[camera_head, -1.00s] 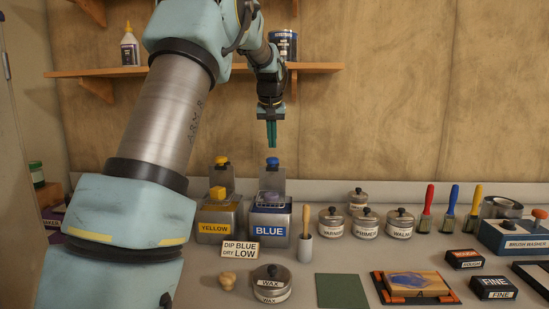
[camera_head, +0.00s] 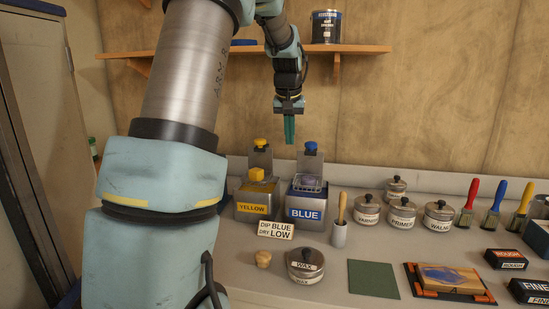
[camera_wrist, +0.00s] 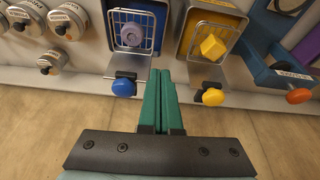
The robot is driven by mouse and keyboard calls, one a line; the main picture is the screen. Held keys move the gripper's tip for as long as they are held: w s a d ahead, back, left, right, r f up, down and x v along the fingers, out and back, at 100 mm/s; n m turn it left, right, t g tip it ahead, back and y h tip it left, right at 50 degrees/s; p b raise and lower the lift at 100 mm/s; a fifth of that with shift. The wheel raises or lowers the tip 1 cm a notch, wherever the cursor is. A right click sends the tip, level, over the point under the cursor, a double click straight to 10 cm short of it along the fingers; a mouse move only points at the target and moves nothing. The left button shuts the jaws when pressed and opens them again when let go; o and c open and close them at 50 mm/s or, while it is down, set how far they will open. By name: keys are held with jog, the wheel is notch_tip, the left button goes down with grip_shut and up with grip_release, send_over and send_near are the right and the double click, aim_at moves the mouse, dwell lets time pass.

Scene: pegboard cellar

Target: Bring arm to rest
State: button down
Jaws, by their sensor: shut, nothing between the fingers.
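My gripper (camera_head: 289,128) hangs pointing down in front of the board wall, above the blue and yellow dip tanks, with its green fingers together and nothing between them. In the wrist view the shut fingers (camera_wrist: 162,100) point toward the gap between the two tanks. The blue tank (camera_head: 305,214) has a blue knob and a wire basket holding a round purple-grey piece (camera_wrist: 131,35). The yellow tank (camera_head: 251,208) has a yellow knob and a yellow cube (camera_wrist: 212,47). My gripper is apart from both tanks.
A wax tin (camera_head: 305,265), labelled tins (camera_head: 402,213), brushes (camera_head: 493,205) and a board in an orange-cornered holder (camera_head: 449,278) are on the bench. A shelf (camera_head: 350,48) with a can (camera_head: 326,26) is above.

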jog(key=s+a+f, duration=0.4)
jog(key=s, duration=0.4)
jog(key=s+a+f+g, duration=0.1)
jog(key=s+a+f, duration=0.4)
jog(key=s, duration=0.4)
jog(key=s+a+f+n+g, duration=0.1)
jog(key=s+a+f, duration=0.3)
jog(key=s, duration=0.5)
jog(key=shift+s+a+f+y, duration=0.2)
jog(key=shift+a+f+y, duration=0.1)
jog(key=shift+a, duration=0.25)
